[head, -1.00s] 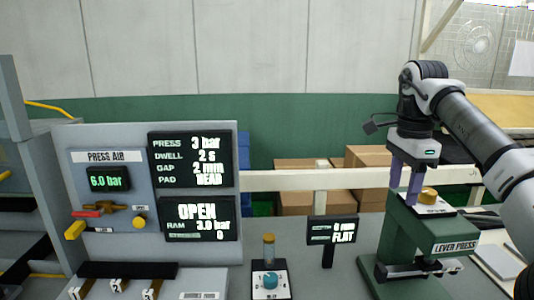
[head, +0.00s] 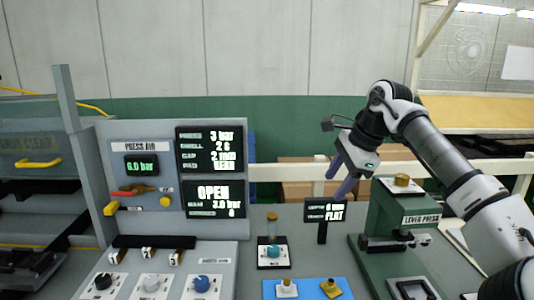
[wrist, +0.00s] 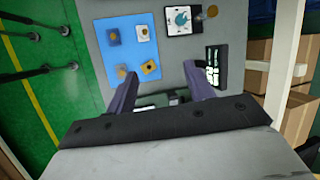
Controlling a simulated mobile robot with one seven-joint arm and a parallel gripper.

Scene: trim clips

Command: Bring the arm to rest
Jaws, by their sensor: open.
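My gripper (head: 342,178) is in the air above the bench, just left of the green lever press (head: 400,220). Its two purple-grey fingers are apart and nothing shows between them. In the wrist view my gripper (wrist: 166,92) also shows open, with both fingers spread over the bench. My arm reaches in from the right side of the head view, bent at the elbow, with the fingers tilted down and to the left.
A small display reading FLAT (head: 324,212) stands close below the fingers. A blue mat (head: 308,288) holds several small parts. A panel (head: 150,220) with gauges and screens stands at left. Boxes (wrist: 298,115) lie beyond the bench rail. Air above the bench is free.

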